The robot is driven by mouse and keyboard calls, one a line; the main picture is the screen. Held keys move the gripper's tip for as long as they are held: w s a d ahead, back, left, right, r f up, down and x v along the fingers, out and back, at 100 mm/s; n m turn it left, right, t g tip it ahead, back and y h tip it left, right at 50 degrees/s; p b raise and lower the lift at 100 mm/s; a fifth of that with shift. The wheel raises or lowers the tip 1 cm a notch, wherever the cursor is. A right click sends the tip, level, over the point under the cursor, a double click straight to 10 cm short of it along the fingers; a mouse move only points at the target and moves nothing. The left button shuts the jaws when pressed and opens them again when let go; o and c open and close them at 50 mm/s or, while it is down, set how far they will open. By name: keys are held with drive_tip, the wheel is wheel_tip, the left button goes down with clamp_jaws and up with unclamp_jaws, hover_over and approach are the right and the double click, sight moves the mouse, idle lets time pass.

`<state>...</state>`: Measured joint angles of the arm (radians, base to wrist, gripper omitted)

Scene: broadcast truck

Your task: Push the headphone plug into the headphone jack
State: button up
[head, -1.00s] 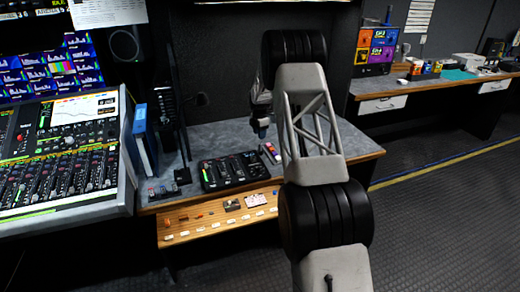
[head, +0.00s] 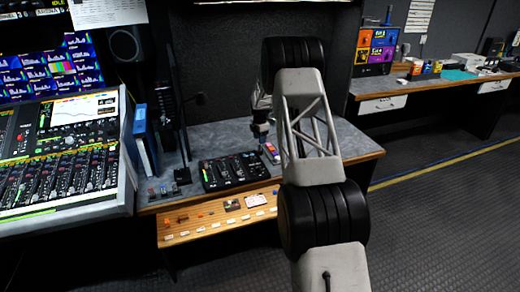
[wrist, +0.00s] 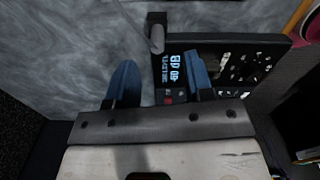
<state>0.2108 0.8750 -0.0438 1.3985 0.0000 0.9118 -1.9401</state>
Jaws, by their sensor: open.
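In the wrist view my gripper (wrist: 160,84) shows two blue fingers spread apart with nothing held between them. Ahead of the gap is a short grey rounded peg (wrist: 156,38) beside a small black block (wrist: 154,19). It may be the headphone plug, but I cannot tell for sure. A black device (wrist: 178,68) with a lit display lies beyond and below the fingers, partly hidden by the right finger. In the head view my gripper (head: 261,133) is small, above the desk behind the black mixer (head: 232,171). I cannot make out the headphone jack.
A small colourful box (head: 271,153) lies right of the mixer. The large mixing console (head: 65,150) and a blue binder (head: 142,135) stand left. The grey desk top (head: 355,146) is clear at right.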

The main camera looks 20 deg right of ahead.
sight(260, 149)
drive_tip(key=shift+w+d+f, duration=0.1)
drive_tip(key=shift+f, duration=0.7)
drive_tip(key=shift+w+d+f, duration=0.1)
drive_tip(key=shift+f, duration=1.65)
clamp_jaws()
